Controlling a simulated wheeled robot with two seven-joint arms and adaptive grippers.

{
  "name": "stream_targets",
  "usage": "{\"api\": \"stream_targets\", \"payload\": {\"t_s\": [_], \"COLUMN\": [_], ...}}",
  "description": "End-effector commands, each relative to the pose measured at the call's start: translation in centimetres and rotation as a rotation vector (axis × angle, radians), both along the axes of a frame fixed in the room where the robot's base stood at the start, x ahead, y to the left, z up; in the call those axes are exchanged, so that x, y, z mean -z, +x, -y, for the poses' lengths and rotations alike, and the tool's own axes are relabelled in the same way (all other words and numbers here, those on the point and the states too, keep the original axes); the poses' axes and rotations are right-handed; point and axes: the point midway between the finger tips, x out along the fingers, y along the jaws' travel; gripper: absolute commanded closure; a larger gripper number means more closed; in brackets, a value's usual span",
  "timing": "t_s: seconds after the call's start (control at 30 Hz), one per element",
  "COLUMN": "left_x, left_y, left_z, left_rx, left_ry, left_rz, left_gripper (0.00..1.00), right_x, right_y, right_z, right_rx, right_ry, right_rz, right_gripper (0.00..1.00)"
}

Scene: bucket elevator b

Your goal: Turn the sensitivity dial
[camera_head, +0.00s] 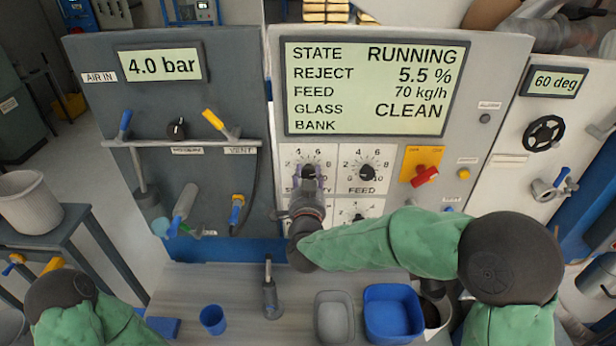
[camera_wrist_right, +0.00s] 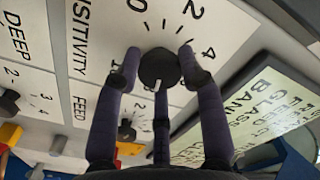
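The sensitivity dial (camera_head: 308,172) is a black round knob on a white numbered plate, below the large display. Its label is partly hidden by my right gripper (camera_head: 306,186). In the right wrist view the dial (camera_wrist_right: 158,68) sits between the fingertips of my right gripper (camera_wrist_right: 157,72), with a white mark on its lower side. One finger is on each side, and a small gap seems to show at each; contact is not clear. A further finger is below the dial. The gripper looks open around the dial. My left arm is at the lower left; its gripper is out of view.
The display (camera_head: 368,88) reads RUNNING, reject 5.5 %, feed 70 kg/h, glass CLEAN. The feed dial (camera_head: 367,172) is close on the right, then a red switch (camera_head: 424,175) on yellow. A grey tray (camera_head: 334,318) and a blue tray (camera_head: 392,312) stand on the bench below my right arm.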

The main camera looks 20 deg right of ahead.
Motion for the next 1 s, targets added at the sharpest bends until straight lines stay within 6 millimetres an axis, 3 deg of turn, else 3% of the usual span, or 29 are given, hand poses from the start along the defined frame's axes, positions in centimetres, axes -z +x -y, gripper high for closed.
{"api": "stream_targets", "payload": {"t_s": [0.2, 0.57, 0.87, 0.9, 0.93, 1.0], "left_x": [-0.1, -1.2, -1.1, -1.1, -1.1, -1.1], "left_y": [0.0, 0.0, 0.0, 0.0, 0.0, 0.0], "left_z": [0.0, 0.0, 0.0, 0.0, 0.0, 0.0], "left_rx": [0.0, 0.0, 0.0, 0.0, 0.0, 0.0], "left_ry": [0.0, 0.0, 0.0, 0.0, 0.0, 0.0], "left_rz": [0.0, 0.0, 0.0, 0.0, 0.0, 0.0], "left_gripper": [1.0, 1.0, 1.0, 1.0, 1.0, 1.0], "right_x": [0.0, -0.1, 0.0, 0.0, 0.0, 0.0], "right_y": [0.0, 0.0, 0.0, 0.0, 0.0, 0.0], "right_z": [0.0, 0.0, 0.0, 0.0, 0.0, 0.0], "right_rx": [-0.001, 0.001, 0.001, 0.001, 0.001, 0.001], "right_ry": [-0.012, -0.212, -0.22, -0.22, -0.22, -0.22], "right_rz": [-0.004, -0.062, -0.063, -0.063, -0.064, -0.064], "right_gripper": [0.93, 0.93, 0.93, 0.49, 0.4, 0.36]}}
